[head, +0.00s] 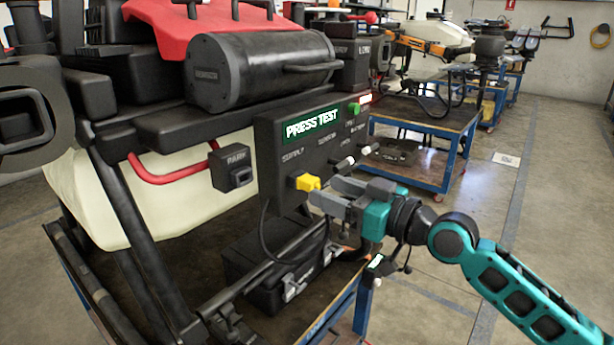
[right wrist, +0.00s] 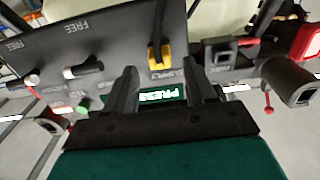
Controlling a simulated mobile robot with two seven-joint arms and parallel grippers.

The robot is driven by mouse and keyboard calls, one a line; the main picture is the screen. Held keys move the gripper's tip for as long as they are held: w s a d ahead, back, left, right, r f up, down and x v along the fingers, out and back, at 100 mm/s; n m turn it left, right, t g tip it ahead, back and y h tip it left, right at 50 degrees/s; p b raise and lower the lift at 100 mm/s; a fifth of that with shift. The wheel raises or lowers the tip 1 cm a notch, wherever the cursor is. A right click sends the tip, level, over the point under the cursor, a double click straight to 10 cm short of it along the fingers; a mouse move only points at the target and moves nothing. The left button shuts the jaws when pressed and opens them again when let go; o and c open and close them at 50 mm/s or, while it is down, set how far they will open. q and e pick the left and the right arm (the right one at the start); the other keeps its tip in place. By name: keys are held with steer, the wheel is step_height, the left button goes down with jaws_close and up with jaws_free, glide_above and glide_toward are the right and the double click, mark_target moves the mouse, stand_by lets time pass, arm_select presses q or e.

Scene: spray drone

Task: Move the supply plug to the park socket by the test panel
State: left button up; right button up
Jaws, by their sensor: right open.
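The yellow supply plug (head: 307,183) sits in the socket under the SUPPLY label on the dark test panel (head: 268,150), with a black cable hanging below it. My right gripper (head: 324,192) is open, its fingers pointing at the panel just right of the plug. In the right wrist view, the plug (right wrist: 160,55) shows between and just beyond the two open fingertips (right wrist: 162,72); I cannot tell whether they touch it. The park socket (head: 232,168), a black box marked PARK, is left of the panel and looks empty. My left gripper is not in view.
White-tipped connectors (head: 345,163) are on the panel right of the plug. A red tube (head: 165,176) runs to the left of the park socket. A black case (head: 270,270) lies below the panel. Another workbench (head: 425,125) stands behind; open floor lies right.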

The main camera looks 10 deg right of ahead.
mark_target(316, 187)
steer(key=shift+x, duration=1.95)
steer(key=shift+c, duration=0.2)
jaws_close()
steer(key=shift+s, duration=0.1)
steer(key=shift+b+v, duration=0.4)
steer(key=shift+v, duration=2.55)
